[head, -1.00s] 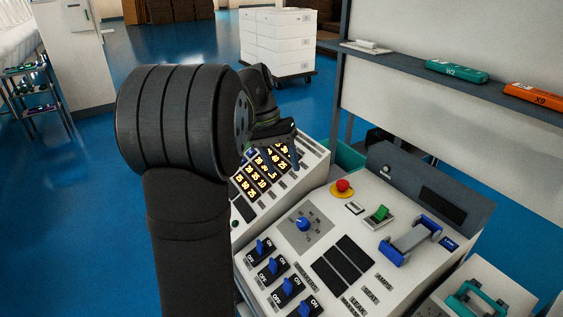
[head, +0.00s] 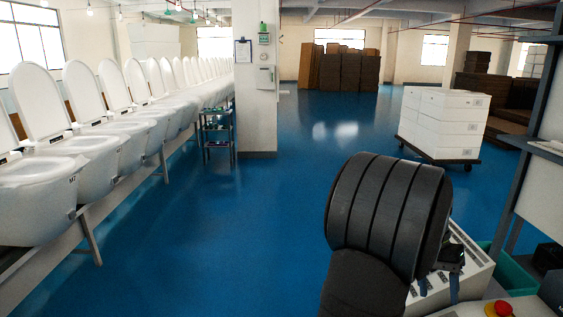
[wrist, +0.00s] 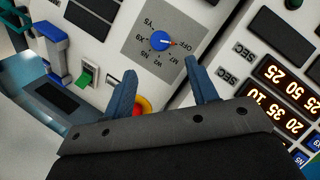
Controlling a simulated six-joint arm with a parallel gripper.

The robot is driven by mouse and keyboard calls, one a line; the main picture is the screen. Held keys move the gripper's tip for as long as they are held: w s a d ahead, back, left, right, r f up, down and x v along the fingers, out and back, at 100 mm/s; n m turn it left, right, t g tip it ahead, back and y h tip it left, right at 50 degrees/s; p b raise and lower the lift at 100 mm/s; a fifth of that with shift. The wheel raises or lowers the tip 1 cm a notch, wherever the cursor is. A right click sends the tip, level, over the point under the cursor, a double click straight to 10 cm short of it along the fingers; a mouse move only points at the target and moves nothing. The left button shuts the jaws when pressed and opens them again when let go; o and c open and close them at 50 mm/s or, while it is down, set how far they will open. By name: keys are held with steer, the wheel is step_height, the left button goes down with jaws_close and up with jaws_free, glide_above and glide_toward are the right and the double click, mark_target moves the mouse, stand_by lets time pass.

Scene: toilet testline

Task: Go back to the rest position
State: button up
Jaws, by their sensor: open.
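My gripper (wrist: 160,90) shows in the wrist view with its two blue-grey fingers apart and nothing between them. It is above the white control panel (wrist: 88,18). Past the fingertips is a blue rotary knob (wrist: 160,41) on a grey dial plate, its pointer towards OFF. A green rocker switch (wrist: 86,76) is to the left, and a red button (wrist: 141,105) is partly hidden behind the left finger. In the head view my dark arm covers most of the panel and much of the gripper. The red button also shows there at the bottom edge (head: 499,308).
In the head view, a row of white toilets (head: 75,150) runs along the left. A pillar (head: 257,80) and a small shelf rack (head: 217,135) stand beyond. A cart of white boxes (head: 440,125) is at right. The blue floor (head: 200,240) between is clear.

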steer(key=x, duration=1.1)
steer(key=shift+r, duration=0.1)
steer(key=v, duration=1.7)
steer(key=x, duration=1.7)
steer(key=m+t+y, duration=0.1)
steer(key=m, duration=0.3)
steer(key=shift+s+d, duration=0.1)
steer(key=m+t, duration=0.2)
steer(key=m, duration=0.2)
steer(key=shift+s+y, duration=0.1)
steer(key=shift+y, duration=0.2)
step_height(320, 180, up, 9)
steer(key=shift+w, duration=0.25)
